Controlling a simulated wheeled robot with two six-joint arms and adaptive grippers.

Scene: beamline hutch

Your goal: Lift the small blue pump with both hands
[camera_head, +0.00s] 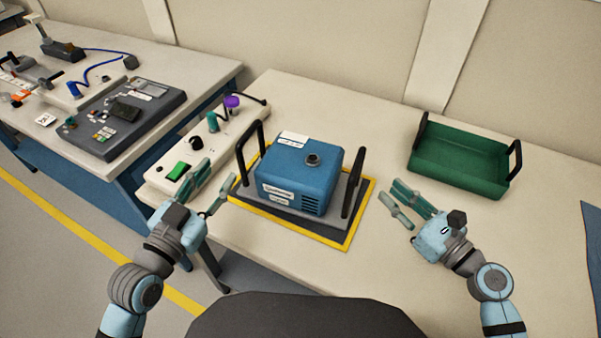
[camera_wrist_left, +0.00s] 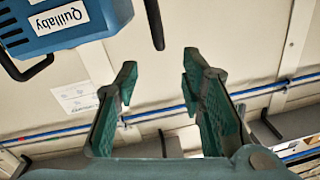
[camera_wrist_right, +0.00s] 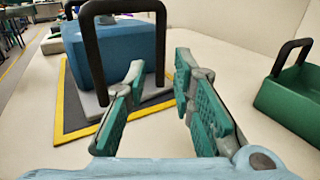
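The small blue pump (camera_head: 299,174) sits on a grey base with a black handle at each side, on a dark mat with a yellow border (camera_head: 334,242). My left gripper (camera_head: 208,188) is open and empty, left of the pump and apart from its left handle (camera_head: 250,148). In the left wrist view the pump (camera_wrist_left: 62,22) shows at the upper left. My right gripper (camera_head: 399,206) is open and empty, right of the pump and apart from its right handle (camera_head: 354,182). In the right wrist view the right handle (camera_wrist_right: 90,62) stands beyond the fingers, left of centre.
A green tray (camera_head: 458,160) with black handles stands at the back right. A pale control panel (camera_head: 189,150) with knobs and a green switch lies left of the pump. Another table (camera_head: 190,62) at left carries equipment.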

